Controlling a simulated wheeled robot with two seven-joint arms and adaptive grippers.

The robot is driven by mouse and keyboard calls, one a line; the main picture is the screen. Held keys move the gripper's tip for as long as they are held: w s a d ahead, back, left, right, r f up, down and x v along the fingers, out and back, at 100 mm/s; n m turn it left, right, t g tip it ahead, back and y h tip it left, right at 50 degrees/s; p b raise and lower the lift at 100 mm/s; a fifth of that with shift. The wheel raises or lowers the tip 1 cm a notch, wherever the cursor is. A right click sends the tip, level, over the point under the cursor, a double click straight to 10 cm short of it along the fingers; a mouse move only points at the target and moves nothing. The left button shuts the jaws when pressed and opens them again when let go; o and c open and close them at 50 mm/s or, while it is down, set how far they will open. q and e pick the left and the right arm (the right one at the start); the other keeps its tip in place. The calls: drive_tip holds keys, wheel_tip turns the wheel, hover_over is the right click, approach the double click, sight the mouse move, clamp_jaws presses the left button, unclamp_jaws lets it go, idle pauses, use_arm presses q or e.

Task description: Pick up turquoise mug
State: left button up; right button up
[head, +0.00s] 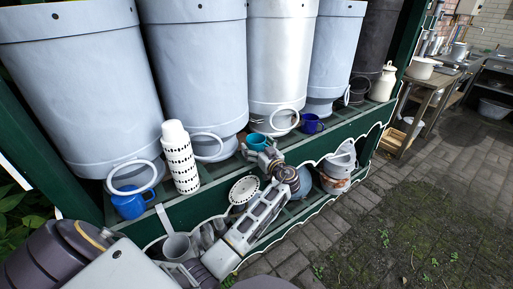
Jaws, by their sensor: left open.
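The turquoise mug (257,141) stands on the upper green shelf, in front of the large metal churns. My left gripper (262,154) is open at the mug's near side, with its fingers close to the mug. The gripper hides the mug's lower part, and I cannot tell whether the fingers touch it. My left arm reaches up to it from the lower left, across the lower shelf. My right gripper is not in view.
A dark blue mug (310,123) stands to the right. Large churns (197,75) line the back. Paving at right is clear.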

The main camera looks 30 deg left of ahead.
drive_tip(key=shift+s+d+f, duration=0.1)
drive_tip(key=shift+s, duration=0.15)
use_arm(q)
drive_tip(key=shift+c, duration=0.4)
drive_tip(key=c, duration=1.1)
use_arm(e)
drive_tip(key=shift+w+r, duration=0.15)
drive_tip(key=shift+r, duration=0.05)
use_arm(q)
drive_tip(key=shift+r, duration=0.2)
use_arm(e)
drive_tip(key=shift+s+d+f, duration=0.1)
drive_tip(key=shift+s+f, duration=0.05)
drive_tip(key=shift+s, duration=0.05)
